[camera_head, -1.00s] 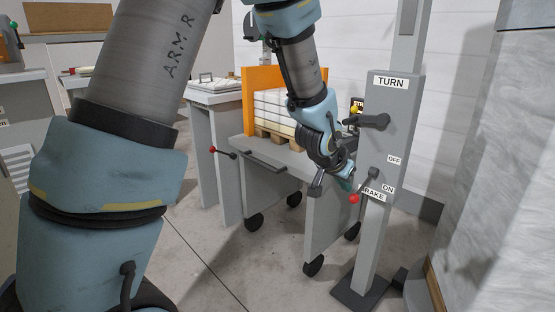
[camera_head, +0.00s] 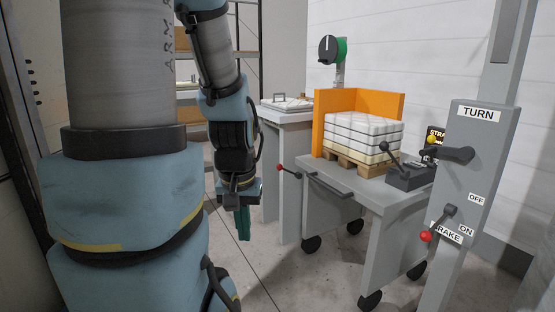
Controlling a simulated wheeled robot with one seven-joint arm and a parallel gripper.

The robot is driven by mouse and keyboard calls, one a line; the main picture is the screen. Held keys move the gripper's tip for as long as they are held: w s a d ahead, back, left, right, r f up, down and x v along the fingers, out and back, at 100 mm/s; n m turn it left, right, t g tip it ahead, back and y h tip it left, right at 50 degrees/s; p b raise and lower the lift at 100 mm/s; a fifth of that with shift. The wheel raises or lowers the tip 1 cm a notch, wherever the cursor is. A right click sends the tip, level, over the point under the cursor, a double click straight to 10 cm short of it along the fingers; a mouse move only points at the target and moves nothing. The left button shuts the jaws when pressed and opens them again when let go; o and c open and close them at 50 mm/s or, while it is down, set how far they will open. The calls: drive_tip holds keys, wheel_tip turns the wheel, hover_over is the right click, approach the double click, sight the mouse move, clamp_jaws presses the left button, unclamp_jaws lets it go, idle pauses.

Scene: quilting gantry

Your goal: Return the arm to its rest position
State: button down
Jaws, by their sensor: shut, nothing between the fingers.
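My gripper (camera_head: 243,225) hangs from my arm left of the picture's middle, pointing down over the floor. Its green fingers are shut with nothing visible between them. It is apart from the wheeled table and the control post to its right. My upper arm and elbow fill the left of the view, with the forearm bent down behind them.
A grey wheeled table (camera_head: 385,200) holds an orange corner guard (camera_head: 328,102), white stacked packs (camera_head: 362,135) on a pallet and a black lever device (camera_head: 408,178). A red-knobbed lever (camera_head: 290,171) juts toward my gripper. The grey TURN/BRAKE post (camera_head: 470,190) stands right. Floor below is clear.

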wheel_tip(320, 180, up, 23)
drive_tip(key=p, duration=2.1)
drive_tip(key=shift+w+d+f, duration=0.2)
